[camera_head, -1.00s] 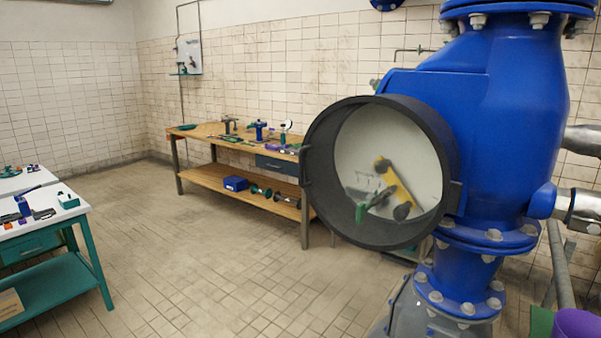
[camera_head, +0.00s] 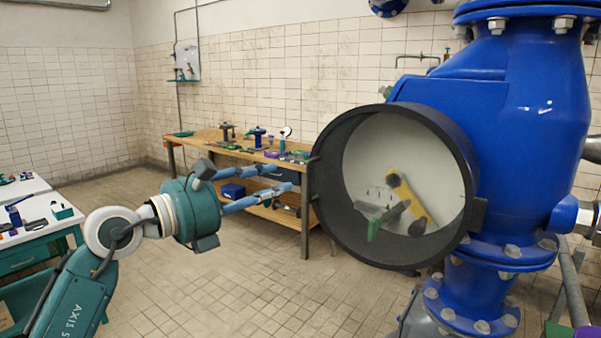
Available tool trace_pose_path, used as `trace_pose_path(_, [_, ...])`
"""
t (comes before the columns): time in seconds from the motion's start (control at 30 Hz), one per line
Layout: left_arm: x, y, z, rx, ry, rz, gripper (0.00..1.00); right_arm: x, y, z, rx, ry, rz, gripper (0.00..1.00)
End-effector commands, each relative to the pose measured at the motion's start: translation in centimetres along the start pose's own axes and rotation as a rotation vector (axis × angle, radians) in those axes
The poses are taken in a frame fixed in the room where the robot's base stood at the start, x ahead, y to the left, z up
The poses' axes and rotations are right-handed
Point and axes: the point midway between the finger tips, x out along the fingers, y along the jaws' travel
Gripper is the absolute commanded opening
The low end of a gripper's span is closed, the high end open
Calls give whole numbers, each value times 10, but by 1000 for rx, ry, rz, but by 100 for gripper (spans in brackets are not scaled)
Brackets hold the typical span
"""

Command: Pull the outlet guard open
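A dark grey round ring (camera_head: 330,215), the part that looks like the outlet guard, sits on the side of the big blue pipe body (camera_head: 535,130). A small bracket or handle (camera_head: 314,180) shows at its left rim, and a hinge-like block at its right. Inside the ring I see a pale surface with a yellow tool (camera_head: 411,199) and a green-handled tool (camera_head: 380,222). My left gripper (camera_head: 283,178) is left of the ring, its two blue fingers apart and pointing at the left rim. It holds nothing and looks short of the rim. My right gripper is not in view.
A wooden workbench (camera_head: 262,204) with tools stands behind my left gripper, against the tiled wall. A white-topped table (camera_head: 40,237) with a green frame is at the far left. The tiled floor between them is clear. Bolted flanges (camera_head: 470,300) lie below the ring.

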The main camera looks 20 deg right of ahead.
Motion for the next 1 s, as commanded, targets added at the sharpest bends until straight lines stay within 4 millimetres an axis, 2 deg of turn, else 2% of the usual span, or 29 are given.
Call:
trace_pose_path(0.03, [11,-2,5,-5,-1,-4,34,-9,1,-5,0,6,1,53])
trace_pose_path(0.2, [44,-1,6,-7,-2,-3,34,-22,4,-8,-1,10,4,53])
trace_pose_path(0.4, [73,0,4,-5,-3,-2,34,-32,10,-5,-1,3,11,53])
trace_pose_path(0.6, [83,0,2,-3,-3,-1,34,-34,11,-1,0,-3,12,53])
trace_pose_path(0.83, [84,0,1,-4,-3,-1,34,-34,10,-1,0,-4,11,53])
trace_pose_path(0.87, [84,0,1,-4,-3,-1,30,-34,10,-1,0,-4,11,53])
trace_pose_path(1.0, [83,0,1,-4,-3,-1,2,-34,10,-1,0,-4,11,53])
